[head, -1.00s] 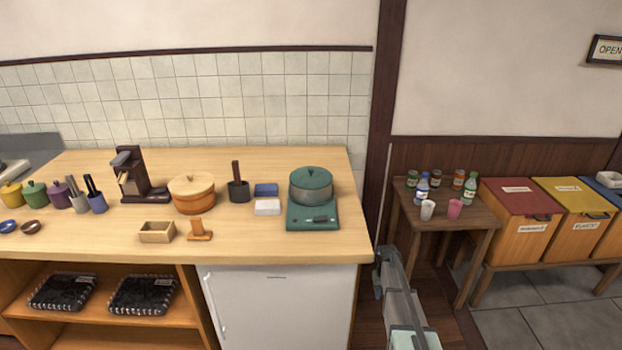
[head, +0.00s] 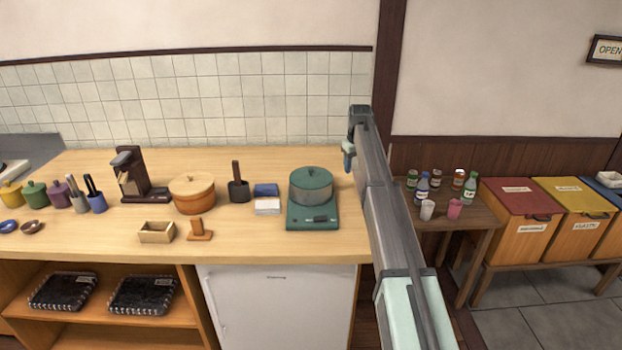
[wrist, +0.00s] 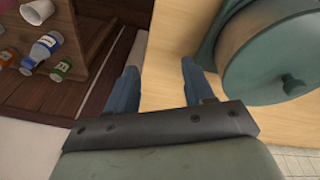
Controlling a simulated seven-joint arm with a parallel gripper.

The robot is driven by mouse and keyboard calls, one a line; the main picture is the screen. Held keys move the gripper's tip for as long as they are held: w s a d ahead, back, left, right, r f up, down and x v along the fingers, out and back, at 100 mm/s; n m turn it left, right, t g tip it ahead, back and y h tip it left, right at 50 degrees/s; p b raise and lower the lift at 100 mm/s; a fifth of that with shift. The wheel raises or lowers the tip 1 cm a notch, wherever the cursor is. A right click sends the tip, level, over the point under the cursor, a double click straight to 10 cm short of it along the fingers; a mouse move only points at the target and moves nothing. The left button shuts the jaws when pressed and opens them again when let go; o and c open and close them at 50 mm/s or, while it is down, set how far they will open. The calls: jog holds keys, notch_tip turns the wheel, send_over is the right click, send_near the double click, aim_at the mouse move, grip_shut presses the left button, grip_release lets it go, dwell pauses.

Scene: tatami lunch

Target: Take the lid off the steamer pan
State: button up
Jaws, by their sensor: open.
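The steamer pan (head: 310,196) has a grey body and stands on a green scale-like base (head: 312,218) near the right end of the counter. Its teal lid (head: 311,178) with a small knob is on top; in the wrist view the lid (wrist: 280,55) and its knob are at the upper right. My gripper (head: 348,160) is to the right of the pan, above the counter's right end, apart from the lid. In the wrist view my gripper (wrist: 160,85) has its two blue fingers spread with nothing between them.
A wooden pot (head: 193,195), a dark holder (head: 238,190) and blue and white boxes (head: 267,198) stand left of the pan. A side table (head: 465,215) with bottles and cups is at the right. The counter's right edge lies below my gripper.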

aim_at(311, 169)
jog(key=s+a+r+n+g+y, duration=0.1)
jog(key=s+a+r+n, duration=0.3)
jog(key=a+r, duration=1.05)
jog(key=f, duration=0.4)
jog(key=w+f, duration=0.1)
jog(key=f, duration=0.4)
jog(key=a+f, duration=0.1)
jog(key=f, duration=0.3)
jog(key=shift+w+f, duration=0.15)
jog(key=shift+f, duration=0.15)
grip_shut()
